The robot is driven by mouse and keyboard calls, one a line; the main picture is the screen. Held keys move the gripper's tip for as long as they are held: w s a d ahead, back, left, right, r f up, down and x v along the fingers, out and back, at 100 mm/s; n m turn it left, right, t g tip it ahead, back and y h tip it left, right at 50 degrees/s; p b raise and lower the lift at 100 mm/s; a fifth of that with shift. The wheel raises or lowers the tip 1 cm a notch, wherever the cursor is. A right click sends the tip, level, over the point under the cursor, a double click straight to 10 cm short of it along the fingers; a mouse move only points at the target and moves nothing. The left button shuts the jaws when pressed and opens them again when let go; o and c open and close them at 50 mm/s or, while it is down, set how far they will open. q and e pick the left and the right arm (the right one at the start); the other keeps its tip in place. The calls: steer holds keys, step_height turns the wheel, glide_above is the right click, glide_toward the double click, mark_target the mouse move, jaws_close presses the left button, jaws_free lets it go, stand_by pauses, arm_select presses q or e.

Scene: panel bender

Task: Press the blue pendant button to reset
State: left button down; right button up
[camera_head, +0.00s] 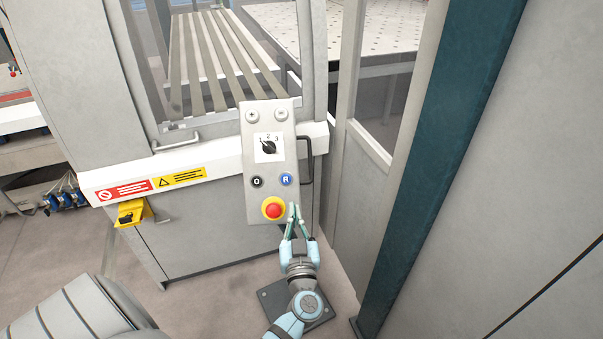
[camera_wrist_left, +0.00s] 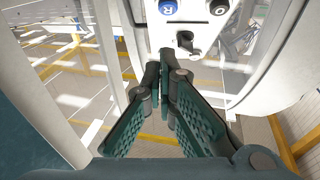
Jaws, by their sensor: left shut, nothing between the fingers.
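The blue button (camera_head: 286,179), marked R, sits on the grey pendant panel (camera_head: 259,203), right of a black button (camera_head: 257,182) and above the red emergency stop (camera_head: 273,208). My left gripper (camera_head: 292,208) is shut and empty, with its fingertips just below the blue button, beside the emergency stop's right edge. Whether the tips touch the panel I cannot tell. In the left wrist view the blue button (camera_wrist_left: 168,6) shows at the top edge, beyond the shut fingers (camera_wrist_left: 168,56) and apart from them in the picture. My right gripper is not in view.
A selector knob (camera_head: 268,147) sits higher on the panel, and a dark handle (camera_head: 306,160) stands at its right side. A teal post (camera_head: 440,150) and a grey wall are to the right.

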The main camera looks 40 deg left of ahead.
mark_target(288, 183)
arm_select(q)
steer(key=b+x, duration=0.1)
steer(key=x, duration=0.2)
steer(key=f+x, duration=0.1)
steer(key=x, duration=0.3)
steer(key=b+x, duration=0.1)
steer(key=x, duration=0.3)
steer(key=shift+s+a+f+b, duration=0.1)
steer(key=shift+a+f+b, duration=0.3)
steer(key=shift+a, duration=0.1)
steer(key=shift+w+a+f, duration=0.25)
steer(key=shift+w, duration=0.15)
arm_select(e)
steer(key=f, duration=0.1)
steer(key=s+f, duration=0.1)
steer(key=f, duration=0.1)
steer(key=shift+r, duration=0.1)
